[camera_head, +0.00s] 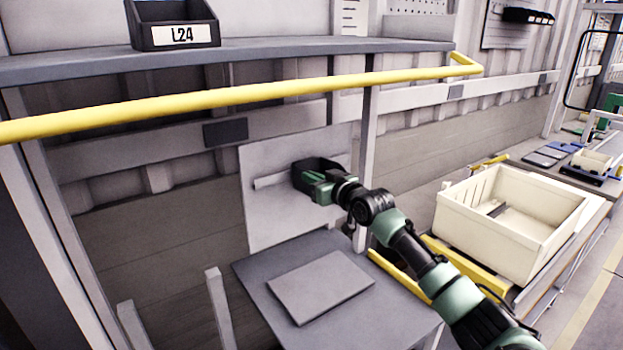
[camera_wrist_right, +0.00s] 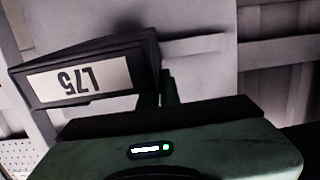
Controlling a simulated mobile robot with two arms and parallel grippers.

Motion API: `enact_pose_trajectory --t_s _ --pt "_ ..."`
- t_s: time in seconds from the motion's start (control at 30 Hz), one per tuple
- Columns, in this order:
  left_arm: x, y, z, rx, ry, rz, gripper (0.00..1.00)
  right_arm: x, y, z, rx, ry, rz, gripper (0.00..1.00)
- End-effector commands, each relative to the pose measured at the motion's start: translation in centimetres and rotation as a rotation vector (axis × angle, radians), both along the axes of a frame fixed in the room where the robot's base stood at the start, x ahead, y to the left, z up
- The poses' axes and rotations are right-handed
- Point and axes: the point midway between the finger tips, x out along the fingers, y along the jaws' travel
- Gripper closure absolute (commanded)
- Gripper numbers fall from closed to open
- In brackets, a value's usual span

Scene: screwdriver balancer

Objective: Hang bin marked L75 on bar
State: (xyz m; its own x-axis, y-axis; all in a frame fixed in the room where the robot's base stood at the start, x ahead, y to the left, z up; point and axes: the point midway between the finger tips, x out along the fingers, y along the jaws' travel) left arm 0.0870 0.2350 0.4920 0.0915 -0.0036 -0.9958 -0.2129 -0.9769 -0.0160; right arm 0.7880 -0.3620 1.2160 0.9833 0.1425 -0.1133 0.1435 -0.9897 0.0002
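The black bin marked L75 (camera_wrist_right: 150,60) shows at upper left in the right wrist view, its white label upside down. In the head view the bin (camera_head: 317,164) is in front of the light upright panel (camera_head: 285,215), at the height of a pale bar (camera_head: 268,180). Whether the bin touches the bar cannot be told. My right gripper (camera_head: 322,186) is at the bin's near side, also seen in the wrist view (camera_wrist_right: 162,90). Its narrow fingers are close together at the bin's edge and appear shut on it; the grip is partly hidden. My left gripper is out of view.
A dark shelf (camera_head: 300,47) with a bin marked L24 (camera_head: 176,24) and a yellow rail (camera_head: 220,96) run above. A grey table (camera_head: 375,315) with a flat plate (camera_head: 320,285) lies below. A cream crate (camera_head: 510,222) stands right.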

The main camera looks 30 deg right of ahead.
Motion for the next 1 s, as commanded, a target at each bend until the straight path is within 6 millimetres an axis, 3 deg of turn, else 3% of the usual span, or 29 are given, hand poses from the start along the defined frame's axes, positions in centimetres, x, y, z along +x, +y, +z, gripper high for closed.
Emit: enact_pose_trajectory --t_s 1.0 --pt "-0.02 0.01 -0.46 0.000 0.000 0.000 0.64 0.00 0.00 -0.69 0.000 -0.001 0.000 1.00"
